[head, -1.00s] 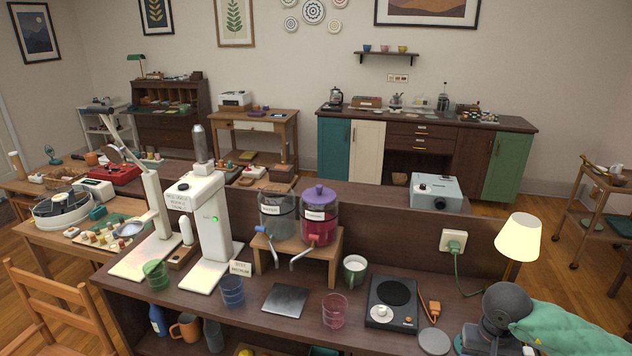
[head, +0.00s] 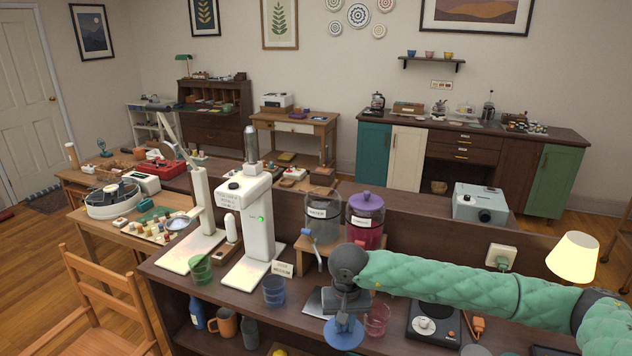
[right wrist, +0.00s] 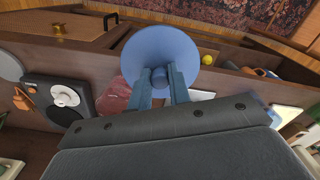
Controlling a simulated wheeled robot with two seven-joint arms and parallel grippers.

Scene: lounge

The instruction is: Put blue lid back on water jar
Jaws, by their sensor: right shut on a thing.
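The blue lid (head: 343,335) is a round disc. My right gripper (head: 347,309) is shut on its small knob and holds it near the counter's front, below and in front of the jars. In the right wrist view the disc (right wrist: 160,47) shows beyond the fingers (right wrist: 160,85), with the knob between them. The clear water jar (head: 322,230) stands on a wooden stand at the back of the counter. It has a white label and an open top. My arm and gripper hide part of the stand. My left gripper is not in view.
A pink-red jar (head: 364,217) with a purple lid stands right of the water jar. A white machine (head: 252,230), a blue cup (head: 274,290) and a pink cup (head: 377,318) are near the gripper. A black hotplate (head: 434,322) is on the right.

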